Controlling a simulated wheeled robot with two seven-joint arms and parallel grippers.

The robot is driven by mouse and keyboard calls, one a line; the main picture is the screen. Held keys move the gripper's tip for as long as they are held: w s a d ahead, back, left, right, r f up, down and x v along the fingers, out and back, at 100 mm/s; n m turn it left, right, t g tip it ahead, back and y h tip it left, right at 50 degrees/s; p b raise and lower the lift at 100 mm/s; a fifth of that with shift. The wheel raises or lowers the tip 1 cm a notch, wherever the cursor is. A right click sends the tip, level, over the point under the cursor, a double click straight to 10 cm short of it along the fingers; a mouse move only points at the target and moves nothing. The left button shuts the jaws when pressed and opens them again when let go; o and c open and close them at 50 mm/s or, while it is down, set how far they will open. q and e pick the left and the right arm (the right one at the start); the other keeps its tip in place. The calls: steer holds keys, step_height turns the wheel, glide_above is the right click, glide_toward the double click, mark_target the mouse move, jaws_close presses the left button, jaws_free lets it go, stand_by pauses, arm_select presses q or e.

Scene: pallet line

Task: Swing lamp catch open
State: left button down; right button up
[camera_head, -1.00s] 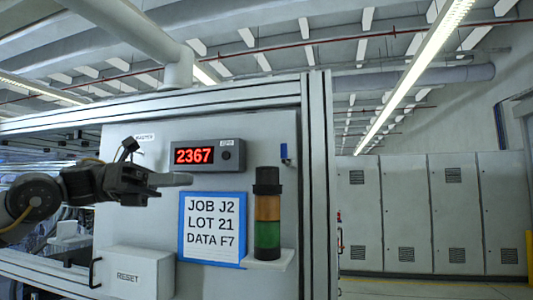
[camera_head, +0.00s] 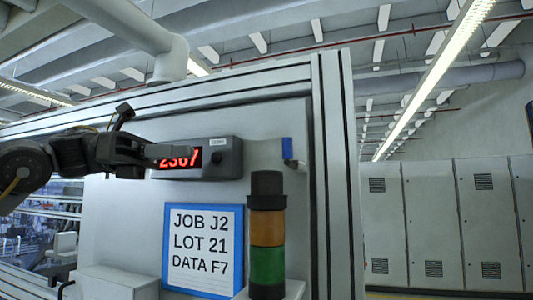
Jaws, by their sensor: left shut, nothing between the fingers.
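The stack lamp (camera_head: 267,230), with a black cap, an amber band and a green band, stands upright on a small shelf at the right of the panel. A small blue-handled catch (camera_head: 288,150) on a pale mount sits on the panel above the lamp. Its handle points up. My left gripper (camera_head: 168,153) is shut and empty. It reaches in from the left, in front of the red digit display, and covers part of it. It is well left of the catch and apart from it. My right gripper is not in view.
The display box (camera_head: 222,160) with a knob lies between my left gripper and the catch. A blue-framed job sheet (camera_head: 203,250) hangs below it. A metal frame post (camera_head: 335,180) stands right of the catch. A white box (camera_head: 115,284) is at lower left.

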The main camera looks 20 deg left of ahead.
arm_select(q)
steer(key=s+p+x, duration=0.1)
steer(key=x, duration=0.2)
steer(key=p, duration=0.6)
glide_toward(291, 153)
steer(key=w+x, duration=0.1)
steer(key=x, duration=0.5)
steer(key=shift+s+a+r, duration=0.15)
steer(key=shift+a+r, duration=0.15)
steer(key=shift+r, duration=0.1)
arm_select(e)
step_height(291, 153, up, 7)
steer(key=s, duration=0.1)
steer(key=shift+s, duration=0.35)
arm_select(q)
steer(key=shift+s, duration=0.15)
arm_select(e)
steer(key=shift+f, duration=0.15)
